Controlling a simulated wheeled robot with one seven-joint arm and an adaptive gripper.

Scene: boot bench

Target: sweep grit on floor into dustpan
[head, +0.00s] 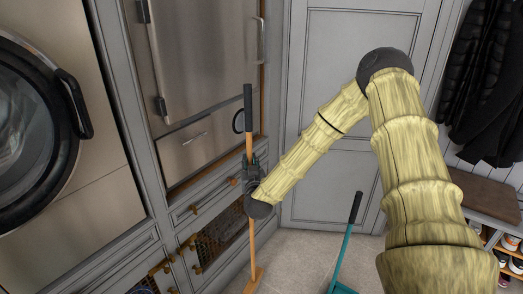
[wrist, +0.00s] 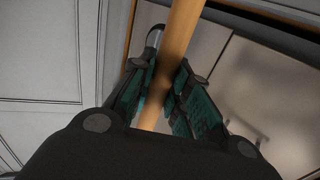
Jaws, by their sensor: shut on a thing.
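My gripper (head: 252,172) is shut on the orange wooden shaft of a broom (head: 251,235). The broom stands near upright in front of the grey cabinets, with a black grip at its top. Its lower end is at the floor near the bottom edge of the head view, where the head is only partly seen. In the wrist view the shaft (wrist: 182,35) runs between the teal-padded fingers (wrist: 165,92). A teal dustpan (head: 343,258) with a long black-topped handle stands to the right of the broom; its pan is mostly cut off below. I cannot make out any grit.
Grey cabinets with drawers and mesh fronts (head: 215,240) stand close behind and left of the broom. A washing machine (head: 25,130) is at the left. A bench with shoes (head: 487,205) and dark coats (head: 485,85) are at the right. Pale floor (head: 300,255) shows between broom and dustpan.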

